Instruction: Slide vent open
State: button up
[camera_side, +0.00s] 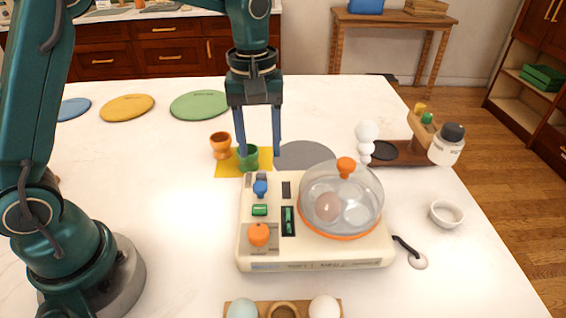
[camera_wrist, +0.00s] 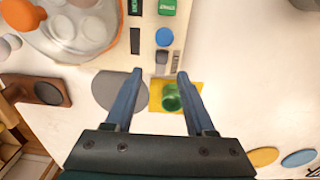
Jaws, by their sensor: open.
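A cream egg cooker (camera_side: 325,252) stands on the white counter under a clear dome lid (camera_side: 362,190) with an orange knob. Its panel has a dark slot with a green slider (camera_side: 288,221), a green switch (camera_side: 260,210), a blue knob (camera_side: 260,188) and an orange knob (camera_side: 258,234). I cannot tell for certain which part is the vent. My gripper (camera_side: 259,150) is open and empty, pointing down behind the panel's far edge. In the wrist view, its fingertips (camera_wrist: 160,72) are apart, short of the blue knob (camera_wrist: 164,37); the slot is partly cut off at the top.
A green cup (camera_side: 248,160) on a yellow square lies close by one finger. An orange cup (camera_side: 220,146) and a grey disc (camera_side: 306,155) are near. An egg tray (camera_side: 284,308) is in front; a white bowl (camera_side: 446,214) and wooden rack are right.

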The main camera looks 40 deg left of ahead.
aim_at(261, 175)
jog(key=shift+s+f, duration=0.1)
jog(key=shift+f, duration=2.8)
grip_shut()
jog(key=shift+r, duration=0.1)
